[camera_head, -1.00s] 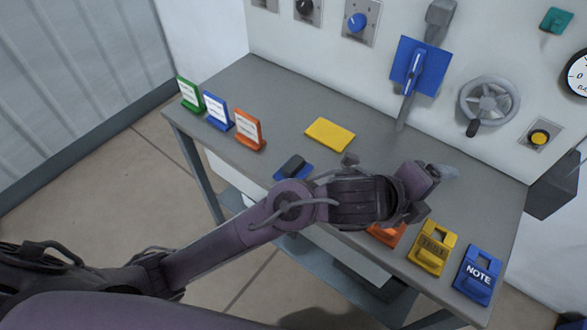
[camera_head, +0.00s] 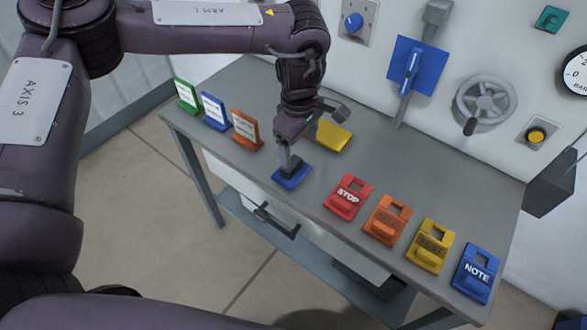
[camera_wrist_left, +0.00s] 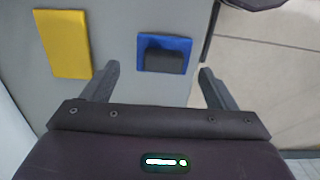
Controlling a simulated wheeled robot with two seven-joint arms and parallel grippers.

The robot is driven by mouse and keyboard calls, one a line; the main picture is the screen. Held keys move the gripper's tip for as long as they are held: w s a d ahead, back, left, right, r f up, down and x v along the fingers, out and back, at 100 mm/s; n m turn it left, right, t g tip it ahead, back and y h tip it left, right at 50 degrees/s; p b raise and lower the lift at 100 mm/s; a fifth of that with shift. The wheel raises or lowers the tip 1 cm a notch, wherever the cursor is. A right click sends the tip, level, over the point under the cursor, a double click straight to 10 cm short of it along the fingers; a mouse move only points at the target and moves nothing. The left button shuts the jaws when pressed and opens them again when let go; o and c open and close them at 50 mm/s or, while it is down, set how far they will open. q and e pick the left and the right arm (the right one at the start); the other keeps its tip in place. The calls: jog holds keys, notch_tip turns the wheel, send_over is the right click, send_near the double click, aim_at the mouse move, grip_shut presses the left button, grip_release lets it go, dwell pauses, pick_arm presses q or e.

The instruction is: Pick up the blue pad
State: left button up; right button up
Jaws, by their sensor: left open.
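The blue pad (camera_head: 290,178) lies flat near the table's front edge, with a dark block on top of it. In the left wrist view the blue pad (camera_wrist_left: 164,41) shows its blue rim around the dark block (camera_wrist_left: 164,61), between and beyond my fingertips. My left gripper (camera_head: 290,155) is open and points down right above the pad and block. It also shows in the left wrist view (camera_wrist_left: 158,78), with its two fingers apart and nothing between them that I can see held. In the head view the fingers hide part of the block. My right gripper is not in view.
A yellow pad (camera_head: 334,136) lies behind the gripper. Green, blue and orange card stands (camera_head: 246,128) are at the left. Red (camera_head: 348,196), orange, yellow and blue tags line the front right. A wall handwheel (camera_head: 486,101) and a lever (camera_head: 410,80) are behind the grey table (camera_head: 400,165).

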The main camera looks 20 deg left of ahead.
pick_arm(q)
jog(key=shift+w+a, duration=0.1)
jog(key=shift+a, duration=0.4)
jog(key=shift+f, duration=0.35)
jog(key=f, duration=0.1)
jog(key=f+p, duration=0.1)
jog(key=f, duration=0.1)
jog(key=a+f, duration=0.1)
jog(key=f, duration=0.1)
jog(key=shift+f+p, duration=0.2)
jog(key=shift+p, duration=0.2)
jog(key=shift+f, duration=0.6)
jog(key=c, duration=1.1)
jog(key=shift+r, duration=0.1)
notch_tip(320, 180, up, 14)
jog(key=b, duration=0.2)
notch_tip(320, 180, up, 6)
jog(key=p, duration=0.1)
send_over(292, 163)
